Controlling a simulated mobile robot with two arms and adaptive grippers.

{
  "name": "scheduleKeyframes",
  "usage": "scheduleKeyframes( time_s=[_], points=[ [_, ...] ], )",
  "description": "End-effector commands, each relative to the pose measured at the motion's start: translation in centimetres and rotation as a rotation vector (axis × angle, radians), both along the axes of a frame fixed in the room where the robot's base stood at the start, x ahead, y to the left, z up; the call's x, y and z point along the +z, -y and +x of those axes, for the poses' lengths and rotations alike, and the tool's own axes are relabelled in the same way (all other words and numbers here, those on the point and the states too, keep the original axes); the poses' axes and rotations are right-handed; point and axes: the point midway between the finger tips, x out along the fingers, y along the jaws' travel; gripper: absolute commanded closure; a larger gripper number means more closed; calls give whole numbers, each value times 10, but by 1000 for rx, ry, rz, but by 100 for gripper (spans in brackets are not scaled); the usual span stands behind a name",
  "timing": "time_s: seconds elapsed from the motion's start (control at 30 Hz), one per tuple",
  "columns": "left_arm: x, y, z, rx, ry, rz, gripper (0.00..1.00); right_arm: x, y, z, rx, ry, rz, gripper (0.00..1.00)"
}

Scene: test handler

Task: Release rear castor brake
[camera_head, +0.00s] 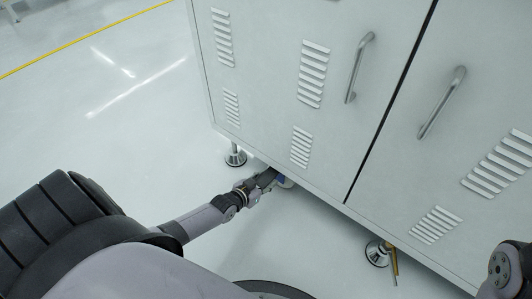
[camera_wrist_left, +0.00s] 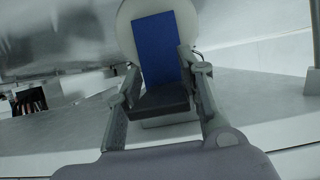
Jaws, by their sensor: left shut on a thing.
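A castor (camera_wrist_left: 190,22) with a pale round wheel sits under the cabinet's lower edge. Its brake pedal (camera_wrist_left: 157,48) has a blue upper face and a dark lower end. In the head view only a small bit of blue (camera_head: 281,179) shows beyond my gripper. My left gripper (camera_head: 270,178) reaches under the cabinet edge. In the wrist view its two fingers (camera_wrist_left: 163,82) stand on either side of the pedal, shut on it. My right gripper is out of view; only part of that arm shows at the bottom right.
The large white cabinet (camera_head: 270,100) has louvres and two door handles (camera_head: 360,68). Levelling feet (camera_head: 235,157) stand under its edge, one (camera_head: 377,253) beside a brass-coloured rod (camera_head: 394,264). A yellow floor line (camera_head: 85,39) runs at upper left. The floor left of the cabinet is clear.

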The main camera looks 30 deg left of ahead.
Motion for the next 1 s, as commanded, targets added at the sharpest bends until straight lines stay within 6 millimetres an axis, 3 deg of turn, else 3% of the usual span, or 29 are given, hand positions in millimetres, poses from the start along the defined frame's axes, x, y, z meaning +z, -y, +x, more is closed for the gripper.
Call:
scheduleKeyframes(
  time_s=[0.13, 0.17, 0.43, 0.8, 1.0],
  points=[
    [0, 2, 0, -4, -1, -2, 100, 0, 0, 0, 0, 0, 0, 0],
    [0, 2, 0, -4, -1, -2, 63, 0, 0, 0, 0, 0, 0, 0],
    [0, 1, 0, -1, 1, -2, 45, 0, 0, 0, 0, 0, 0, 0],
    [1, 1, -2, 0, 1, -2, 43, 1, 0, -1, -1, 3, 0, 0],
    [8, 0, -21, -1, 0, -4, 43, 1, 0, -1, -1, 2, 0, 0]
  ],
)
